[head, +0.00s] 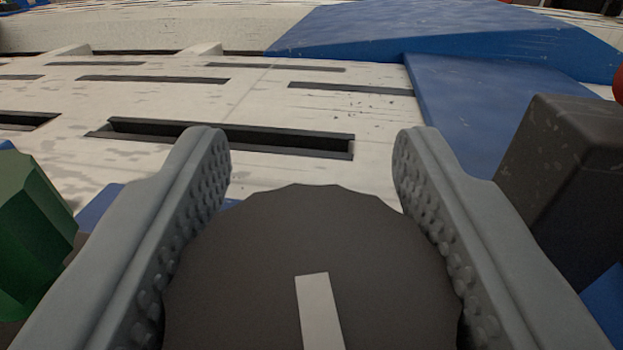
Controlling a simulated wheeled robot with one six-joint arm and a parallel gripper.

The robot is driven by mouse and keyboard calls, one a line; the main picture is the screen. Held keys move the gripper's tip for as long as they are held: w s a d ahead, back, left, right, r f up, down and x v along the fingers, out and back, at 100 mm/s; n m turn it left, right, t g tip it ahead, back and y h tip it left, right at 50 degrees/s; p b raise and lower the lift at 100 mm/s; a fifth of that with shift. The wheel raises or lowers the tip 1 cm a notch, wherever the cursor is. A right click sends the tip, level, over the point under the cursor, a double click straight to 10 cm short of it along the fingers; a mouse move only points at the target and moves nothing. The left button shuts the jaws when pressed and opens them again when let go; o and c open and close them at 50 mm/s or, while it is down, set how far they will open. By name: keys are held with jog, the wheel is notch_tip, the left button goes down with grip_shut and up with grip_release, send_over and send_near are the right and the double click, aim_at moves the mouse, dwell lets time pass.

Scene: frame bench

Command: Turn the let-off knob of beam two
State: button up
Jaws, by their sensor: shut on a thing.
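A dark round knob (245,270) with a scalloped edge and a pale pointer bar on its face fills the lower middle of the head view. The pale bar (318,308) runs nearly up and down, its top tilted slightly left. My gripper (312,150) has one grey, dimpled finger on each side of the knob and is shut on it. The fingertips reach past the knob's far edge. The knob's lower part is cut off by the frame. No beam number or label shows.
A green faceted part (32,235) stands close by my left finger. A dark block (570,180) stands close by my right finger. Behind lies a pale slotted panel (255,100) with blue frame parts (440,35). A bit of red shows at the right edge.

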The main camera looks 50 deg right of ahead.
jog(key=n+t+y, duration=0.1)
jog(key=y, duration=0.1)
jog(key=n+t+y, duration=0.3)
jog(key=n+y, duration=0.1)
jog(key=y, duration=0.1)
jog(key=shift+w+a+t, duration=0.2)
jog(key=shift+a+t, duration=0.15)
jog(key=shift+t, duration=0.05)
jog(key=shift+n, duration=0.3)
jog(key=o, duration=1)
